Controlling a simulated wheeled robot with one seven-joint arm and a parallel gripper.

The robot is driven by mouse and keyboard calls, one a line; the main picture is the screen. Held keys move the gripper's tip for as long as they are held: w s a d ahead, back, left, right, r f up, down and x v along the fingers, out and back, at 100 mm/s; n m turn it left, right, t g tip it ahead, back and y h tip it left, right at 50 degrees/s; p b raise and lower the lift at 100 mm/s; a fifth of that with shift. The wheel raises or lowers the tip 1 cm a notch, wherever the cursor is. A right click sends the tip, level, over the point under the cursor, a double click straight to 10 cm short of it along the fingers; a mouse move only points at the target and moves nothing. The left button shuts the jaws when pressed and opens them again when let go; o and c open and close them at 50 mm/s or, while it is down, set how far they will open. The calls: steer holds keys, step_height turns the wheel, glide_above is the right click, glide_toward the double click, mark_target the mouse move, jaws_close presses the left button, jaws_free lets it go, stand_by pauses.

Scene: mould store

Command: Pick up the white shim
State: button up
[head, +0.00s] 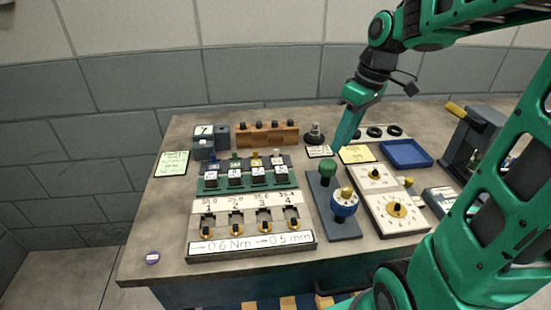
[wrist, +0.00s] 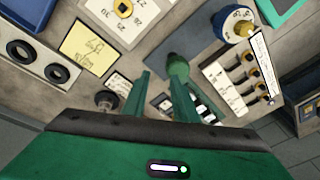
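A small white piece (head: 277,156), which looks like the white shim, stands at the right end of a row of coloured pieces behind the green rack (head: 246,181). The row also has a blue piece (head: 213,164), a green piece (head: 235,161) and a yellow piece (head: 256,159). My gripper (head: 336,148) hangs above the bench to the right of the row, well apart from the white piece. In the wrist view my gripper (wrist: 161,80) shows two green fingers with a gap between them and nothing held. The shim cannot be made out clearly there.
A green knob (head: 327,168) and a blue dial (head: 344,203) rise from a dark plate near my gripper. A wooden block with black pegs (head: 267,134) stands behind the row. A dial panel (head: 396,208) and a blue tray (head: 405,154) lie right. The bench's left front is mostly clear.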

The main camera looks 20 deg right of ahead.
steer(key=w+a+n+y, duration=0.2)
steer(key=w+a+n, duration=0.5)
steer(key=w+n, duration=0.45)
steer(key=m, duration=0.1)
glide_toward(277, 157)
steer(key=shift+w+a+f+y, duration=0.1)
steer(key=shift+a+y, duration=0.15)
steer(key=shift+y, duration=0.05)
steer(key=shift+w+x, duration=0.1)
steer(key=shift+x, duration=1.25)
steer(key=shift+w+x, duration=0.15)
steer(key=shift+x, duration=1.2)
steer(key=shift+d, duration=0.1)
jaws_close()
